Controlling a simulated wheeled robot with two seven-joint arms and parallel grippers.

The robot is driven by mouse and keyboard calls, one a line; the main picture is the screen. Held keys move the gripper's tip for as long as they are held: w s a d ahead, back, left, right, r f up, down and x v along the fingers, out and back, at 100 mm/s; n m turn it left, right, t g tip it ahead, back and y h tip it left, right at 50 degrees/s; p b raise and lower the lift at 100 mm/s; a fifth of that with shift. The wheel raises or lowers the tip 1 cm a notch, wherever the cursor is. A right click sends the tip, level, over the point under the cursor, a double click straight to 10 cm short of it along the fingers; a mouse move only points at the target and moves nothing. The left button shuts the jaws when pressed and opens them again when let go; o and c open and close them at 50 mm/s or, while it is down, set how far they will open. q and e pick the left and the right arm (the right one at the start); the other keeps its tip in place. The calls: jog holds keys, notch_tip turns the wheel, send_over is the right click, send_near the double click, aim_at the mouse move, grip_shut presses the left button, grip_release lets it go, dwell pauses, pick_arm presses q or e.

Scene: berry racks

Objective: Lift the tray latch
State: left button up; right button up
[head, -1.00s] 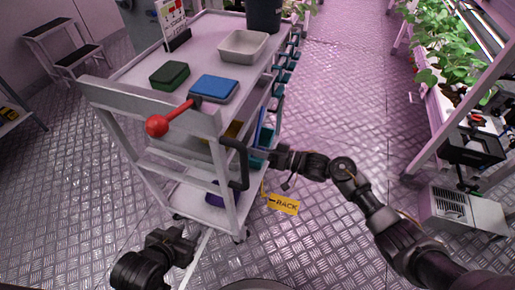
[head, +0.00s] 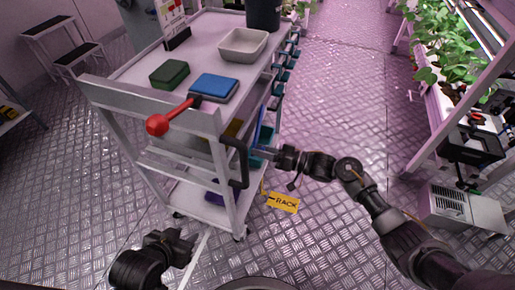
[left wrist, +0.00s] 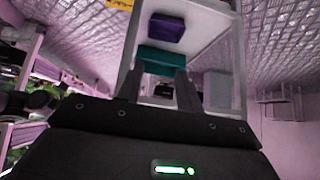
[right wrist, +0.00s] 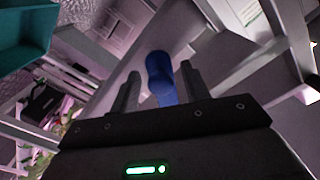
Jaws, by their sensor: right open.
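A white cart (head: 215,118) stands left of centre in the head view. A lever with a red ball end (head: 157,124) sticks out from its near top edge. A blue upright part (head: 261,122) shows at the cart's right side. In the right wrist view, a blue rounded part (right wrist: 160,78) lies ahead, between the fingertips in the picture; I cannot tell whether it is the tray latch. My right gripper (head: 276,159) is open beside the cart's right side, with no grip seen. My left gripper (head: 190,247) is open and empty, low in front of the cart.
On the cart top are a green box (head: 169,74), a blue-lidded box (head: 213,87), a pale tray (head: 243,44) and a dark bin (head: 263,14). A black handle (head: 240,163) juts from the cart's near side.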

pick_arm(q)
jog(key=s, duration=0.1)
jog(key=s+a+f+g, duration=0.1)
jog(key=s+a+g+y+p, duration=0.1)
jog(key=shift+s+a+f+n, duration=0.2)
jog(key=shift+s+f+n, duration=0.05)
jog(key=shift+n, duration=0.05)
pick_arm(e)
jog(key=v, duration=0.9)
jog(key=shift+r, duration=0.1)
